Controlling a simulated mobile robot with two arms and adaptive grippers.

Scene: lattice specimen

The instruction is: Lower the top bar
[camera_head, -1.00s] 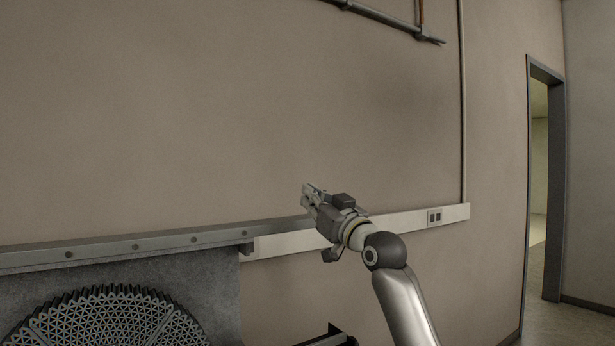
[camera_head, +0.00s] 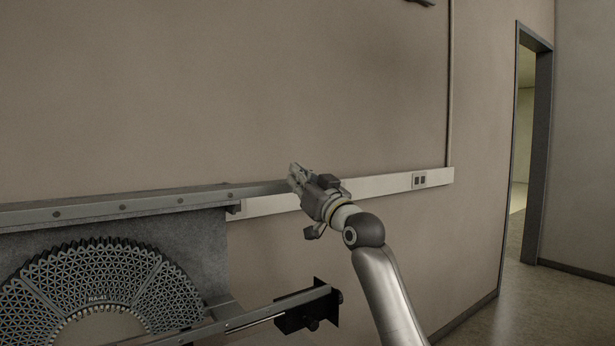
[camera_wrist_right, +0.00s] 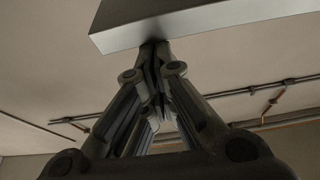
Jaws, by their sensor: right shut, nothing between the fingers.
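The top bar (camera_head: 150,205) is a long grey metal bar with several bolts along its front. It runs level across the left half of the head view, and its right end reaches my right gripper (camera_head: 293,175). In the right wrist view the bar (camera_wrist_right: 200,28) crosses above the fingers. There my right gripper (camera_wrist_right: 157,50) is shut and empty, its fingertips at the bar's lower side. I cannot tell whether they touch it. My left gripper is not in view.
Below the bar, a fan-shaped lattice specimen (camera_head: 100,275) stands before a grey plate (camera_head: 200,250). A lower rail (camera_head: 240,322) with a black block (camera_head: 305,305) crosses beneath. A pale wall strip with an outlet (camera_head: 419,180) runs behind. A doorway (camera_head: 530,140) is at right.

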